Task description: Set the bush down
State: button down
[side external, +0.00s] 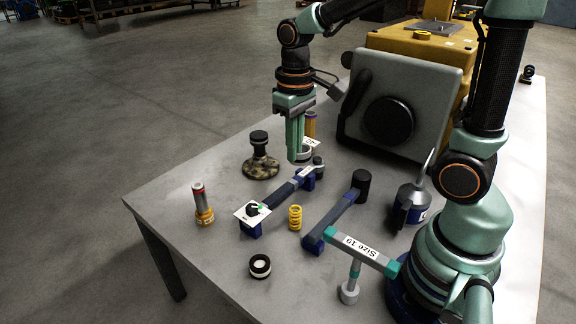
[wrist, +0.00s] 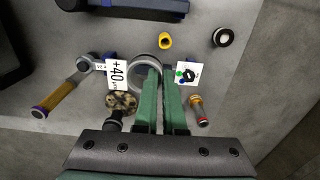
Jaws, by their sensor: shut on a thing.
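The bush, a grey ring (wrist: 136,69), lies at my fingertips in the wrist view, with a white "+40" label (wrist: 118,74) at its left edge. In the side view the bush (side external: 304,153) is partly hidden behind my fingers, with its label beside it. My gripper (wrist: 160,75) points down and is shut on the bush's right-hand wall in the wrist view. In the side view my gripper (side external: 297,155) is over the middle of the table. I cannot tell whether the bush touches the tabletop.
A camouflage-patterned stand with a black top (side external: 260,165) is left of my gripper. A grey-fronted yellow machine (side external: 400,100) stands behind.

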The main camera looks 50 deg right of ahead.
jog(key=s+d+r+m, duration=0.1)
jog(key=s+d+m, duration=0.2)
jog(key=d+m, duration=0.5)
jog(key=s+d+r+m, duration=0.2)
jog(key=d+m, duration=0.7)
jog(key=d, duration=0.9)
jog(key=shift+s+d, duration=0.4)
jog(key=shift+s, duration=0.2)
jog(key=shift+f, duration=0.1)
notch_tip(320, 180, down, 20)
jog(key=shift+r, duration=0.2)
jog(key=shift+f, duration=0.15)
jog(key=c, duration=1)
grip_release()
